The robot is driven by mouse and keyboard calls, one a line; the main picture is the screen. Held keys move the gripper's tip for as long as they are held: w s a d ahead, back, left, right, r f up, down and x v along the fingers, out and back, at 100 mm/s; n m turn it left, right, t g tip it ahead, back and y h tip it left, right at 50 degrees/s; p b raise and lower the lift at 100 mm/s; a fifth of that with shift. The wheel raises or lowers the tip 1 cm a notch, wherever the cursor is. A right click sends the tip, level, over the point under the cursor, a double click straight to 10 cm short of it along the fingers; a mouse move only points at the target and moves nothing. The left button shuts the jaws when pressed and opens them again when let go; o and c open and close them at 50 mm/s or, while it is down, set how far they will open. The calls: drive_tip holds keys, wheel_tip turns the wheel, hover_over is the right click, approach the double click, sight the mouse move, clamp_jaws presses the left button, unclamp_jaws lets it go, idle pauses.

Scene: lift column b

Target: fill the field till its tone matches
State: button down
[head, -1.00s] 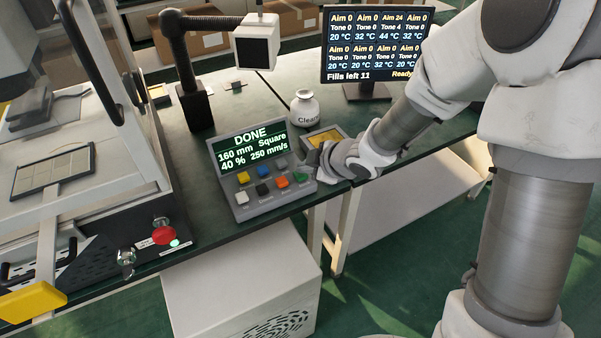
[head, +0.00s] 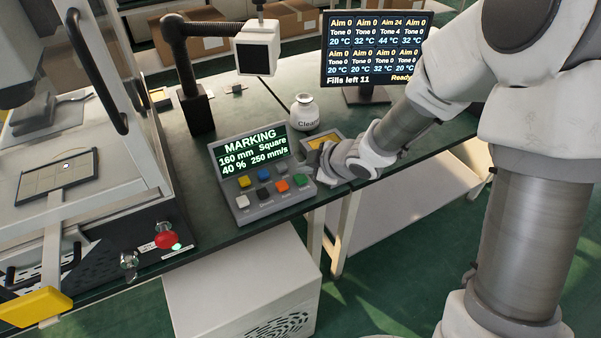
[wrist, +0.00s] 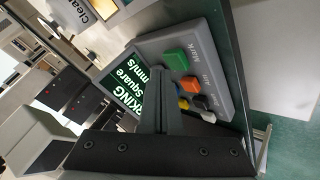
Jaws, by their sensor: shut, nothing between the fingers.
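The console (head: 222,188) has a screen (head: 251,150) reading "MARKING, 160 mm, Square, 40 %, 250 mm/s". Its buttons include a green one (head: 301,180) and an orange one (head: 281,185); the wrist view shows the green one (wrist: 174,61) beside the label "Mark". My gripper (head: 323,172) is shut and empty, just right of the green button and apart from it. In the wrist view its shut fingers (wrist: 153,82) hide part of the console. The gridded plate (head: 40,184) lies in the machine at left, with a bright spot on it. The monitor (head: 376,47) shows one field at Aim 24, Tone 4, 44 °C.
A "Clean" bottle (head: 304,112) and a small tray with a yellow surface (head: 322,140) stand behind my gripper. A red knob (head: 166,238) is on the machine's front. A camera-like head (head: 257,50) hangs from a black post. The bench behind the console is mostly clear.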

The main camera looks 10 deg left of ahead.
sight(305, 179)
drive_tip(key=shift+r, duration=0.1)
wheel_tip(305, 179, up, 5)
drive_tip(key=p, duration=0.5)
idle(1.6)
